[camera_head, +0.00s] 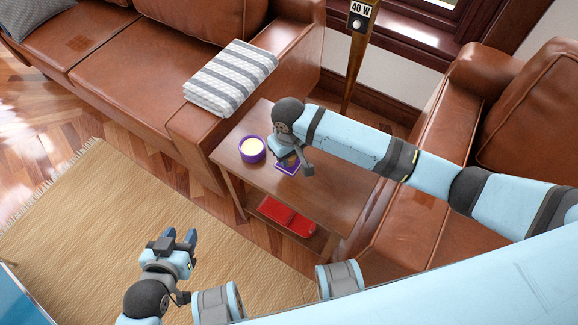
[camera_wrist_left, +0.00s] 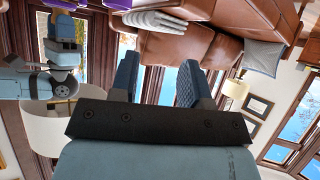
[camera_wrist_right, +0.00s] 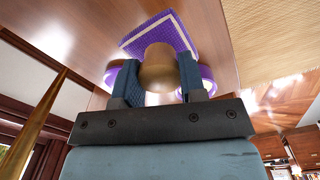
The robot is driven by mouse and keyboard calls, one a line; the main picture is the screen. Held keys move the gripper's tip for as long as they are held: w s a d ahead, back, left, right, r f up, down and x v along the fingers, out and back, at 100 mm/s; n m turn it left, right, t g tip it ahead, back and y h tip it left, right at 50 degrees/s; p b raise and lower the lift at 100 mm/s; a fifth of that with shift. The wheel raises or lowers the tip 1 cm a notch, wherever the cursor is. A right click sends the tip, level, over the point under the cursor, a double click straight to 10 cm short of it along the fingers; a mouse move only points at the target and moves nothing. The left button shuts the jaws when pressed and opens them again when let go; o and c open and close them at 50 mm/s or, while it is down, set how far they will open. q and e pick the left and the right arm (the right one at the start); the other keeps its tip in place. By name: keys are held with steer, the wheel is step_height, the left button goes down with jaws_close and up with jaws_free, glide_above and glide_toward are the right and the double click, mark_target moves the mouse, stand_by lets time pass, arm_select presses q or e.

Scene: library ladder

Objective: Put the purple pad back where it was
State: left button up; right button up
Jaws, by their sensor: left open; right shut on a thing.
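The purple pad (camera_head: 287,169) lies on the wooden side table (camera_head: 338,188), partly hidden under my right gripper. In the right wrist view the pad (camera_wrist_right: 180,32) is purple with a pale border line. My right gripper (camera_head: 291,162) is over the pad. It is shut on a brown, brass-like round object (camera_wrist_right: 158,68), and the pad shows beyond that object. I cannot tell whether the object touches the pad. My left gripper (camera_head: 181,240) is open and empty above the rug, away from the table.
A purple candle bowl (camera_head: 252,150) stands on the table left of the pad. A red item (camera_head: 290,216) lies on the lower shelf. A striped blanket (camera_head: 230,77) lies on the sofa arm. A lamp pole (camera_head: 356,60) and an armchair (camera_head: 425,205) flank the table.

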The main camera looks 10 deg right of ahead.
mark_target(289, 166)
step_height(289, 166, down, 6)
steer(key=shift+r+b, duration=0.2)
steer(key=shift+b, duration=0.4)
arm_select(q)
steer(key=shift+d, duration=0.2)
arm_select(e)
steer(key=o, duration=0.9)
steer(key=shift+f, duration=0.1)
arm_select(q)
steer(key=shift+f, duration=0.1)
